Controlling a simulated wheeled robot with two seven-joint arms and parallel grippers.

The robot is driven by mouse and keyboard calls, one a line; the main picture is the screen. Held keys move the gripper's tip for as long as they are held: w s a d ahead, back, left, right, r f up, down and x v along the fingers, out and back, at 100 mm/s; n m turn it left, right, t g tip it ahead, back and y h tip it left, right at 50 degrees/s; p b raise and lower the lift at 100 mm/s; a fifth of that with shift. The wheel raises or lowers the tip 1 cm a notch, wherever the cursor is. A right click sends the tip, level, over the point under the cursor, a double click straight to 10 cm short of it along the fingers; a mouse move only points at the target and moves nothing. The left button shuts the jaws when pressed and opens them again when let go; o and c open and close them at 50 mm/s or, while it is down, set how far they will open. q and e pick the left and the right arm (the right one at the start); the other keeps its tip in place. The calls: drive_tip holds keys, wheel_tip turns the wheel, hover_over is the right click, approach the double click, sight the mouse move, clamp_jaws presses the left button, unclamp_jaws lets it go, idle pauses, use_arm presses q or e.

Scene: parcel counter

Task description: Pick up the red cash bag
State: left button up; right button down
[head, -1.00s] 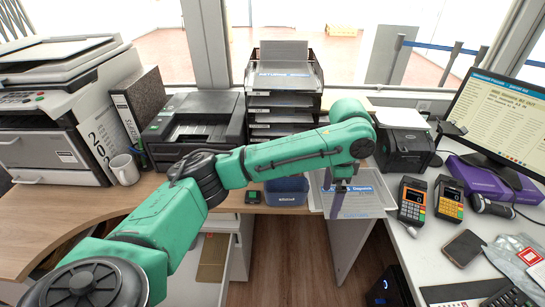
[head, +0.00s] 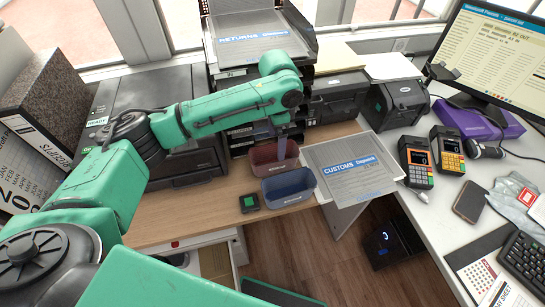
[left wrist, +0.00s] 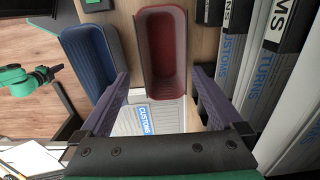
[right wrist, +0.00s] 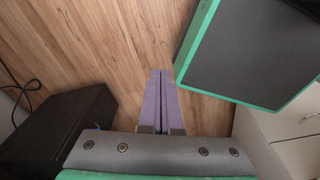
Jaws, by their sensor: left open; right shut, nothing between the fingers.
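No clear red cash bag shows. The only large red thing is a dark red open-topped bin (head: 262,168) on the wooden desk, also in the left wrist view (left wrist: 162,45), and it looks empty. My left gripper (head: 280,143) is open and points down over the bin's far side; in the left wrist view its fingers (left wrist: 160,82) stand apart with nothing held between them. The arm and fingers cover part of the bin in the head view. My right gripper (right wrist: 160,75) is shut and empty above the wood floor, seen only in the right wrist view.
A blue bin (head: 289,187) stands in front of the red one. A customs tray (head: 352,172) lies to the right and a stack of trays (head: 262,50) behind. Card terminals (head: 416,163) stand on the white counter.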

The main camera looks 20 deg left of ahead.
sight(274, 155)
use_arm(q)
drive_tip(key=f, duration=0.5)
drive_tip(key=f+p, duration=0.1)
drive_tip(key=f, duration=0.1)
drive_tip(key=shift+w+a+f, duration=0.15)
drive_tip(key=shift+a+f, duration=0.05)
drive_tip(key=shift+a, duration=0.15)
drive_tip(key=shift+f, duration=0.45)
use_arm(e)
drive_tip(key=shift+w+a+r, duration=0.45)
drive_tip(key=shift+a+r, duration=0.15)
drive_tip(key=shift+a, duration=0.15)
use_arm(q)
drive_tip(key=c, duration=0.9)
drive_tip(key=shift+c, duration=1)
use_arm(e)
drive_tip(key=shift+d, duration=0.3)
